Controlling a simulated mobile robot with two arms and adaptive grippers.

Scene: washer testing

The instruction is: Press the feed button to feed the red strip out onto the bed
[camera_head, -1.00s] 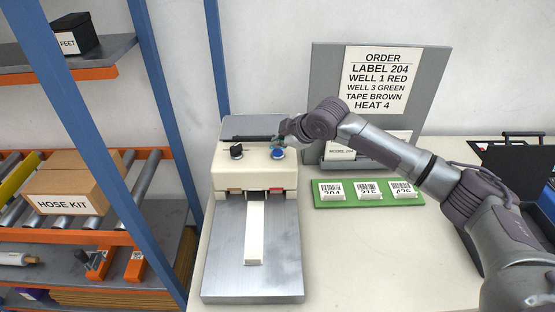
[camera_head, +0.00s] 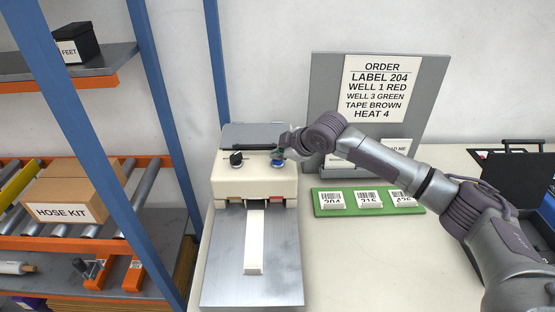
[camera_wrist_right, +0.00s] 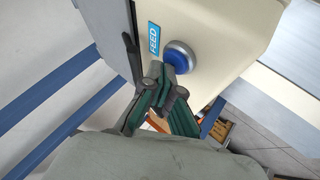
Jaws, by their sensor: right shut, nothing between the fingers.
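The blue feed button (camera_head: 278,163) sits on the right of the cream machine's top (camera_head: 256,181). The wrist view shows the button (camera_wrist_right: 181,56) beside a blue FEED label (camera_wrist_right: 154,39). My right gripper (camera_head: 277,154) is shut and empty, its fingertips at the button; I cannot tell whether they touch it. The gripper also shows in the wrist view (camera_wrist_right: 166,88). A small red piece (camera_head: 277,201) shows at the machine's right front slot. A white strip (camera_head: 254,245) lies along the middle of the metal bed (camera_head: 223,265). My left gripper is not in view.
A green tray (camera_head: 325,207) with three labels lies right of the machine. Behind it stands the grey order board (camera_head: 432,90). A blue rack post (camera_head: 160,100) rises at the left.

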